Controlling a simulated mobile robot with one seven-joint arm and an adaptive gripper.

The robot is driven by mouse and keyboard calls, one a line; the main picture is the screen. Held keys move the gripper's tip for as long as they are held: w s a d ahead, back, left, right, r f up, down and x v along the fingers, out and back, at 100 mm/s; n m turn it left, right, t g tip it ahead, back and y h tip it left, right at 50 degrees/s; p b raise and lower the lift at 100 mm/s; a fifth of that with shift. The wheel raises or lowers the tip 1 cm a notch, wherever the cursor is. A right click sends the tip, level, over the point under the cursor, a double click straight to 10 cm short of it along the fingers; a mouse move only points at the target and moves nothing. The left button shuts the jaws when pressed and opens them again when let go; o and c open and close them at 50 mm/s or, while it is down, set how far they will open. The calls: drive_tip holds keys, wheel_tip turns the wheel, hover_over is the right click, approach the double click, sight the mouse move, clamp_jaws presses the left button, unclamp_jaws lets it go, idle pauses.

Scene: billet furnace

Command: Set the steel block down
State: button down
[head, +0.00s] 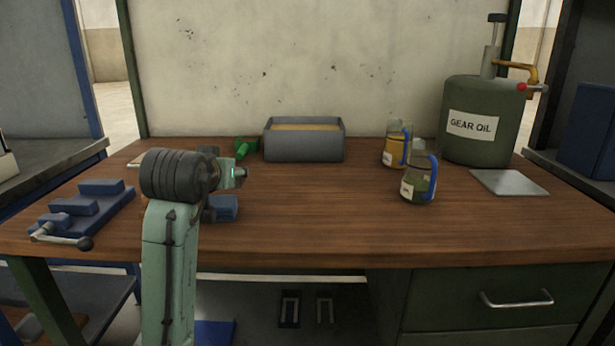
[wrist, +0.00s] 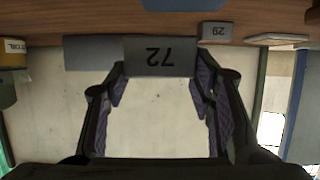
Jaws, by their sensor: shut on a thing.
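The steel block (wrist: 160,57), dark grey and marked 72, is between my gripper's fingertips (wrist: 160,78) in the wrist view, which shows the scene upside down. My gripper is shut on it, with one padded finger at each side. In the head view my arm hides the fingers and the block. I cannot tell whether the block touches the wooden workbench (head: 330,215). A smaller grey block (wrist: 214,32) marked 29 lies on the bench beside it in the wrist view.
A grey open box (head: 304,147) stands at the bench's back, near a green object (head: 245,149). Two jars (head: 394,150) (head: 417,188), a gear oil can (head: 483,120) and a pale plate (head: 509,182) are right. A blue vise (head: 85,208) is left. The front middle is clear.

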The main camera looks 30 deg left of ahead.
drive_tip(key=p, duration=0.3)
hover_over(279, 184)
drive_tip(key=shift+s+d+f, duration=0.1)
drive_tip(key=shift+s+f, duration=0.3)
drive_tip(key=shift+f, duration=0.1)
drive_tip(key=shift+w+f+p, duration=0.15)
drive_tip(key=shift+f+p, duration=0.05)
drive_tip(key=shift+f, duration=0.75)
drive_tip(key=shift+w+f+p, duration=0.15)
drive_tip(key=shift+f+p, duration=0.05)
drive_tip(key=shift+f, duration=0.7)
drive_tip(key=shift+f, duration=0.1)
drive_tip(key=c, duration=0.7)
unclamp_jaws()
drive_tip(key=shift+f, duration=0.15)
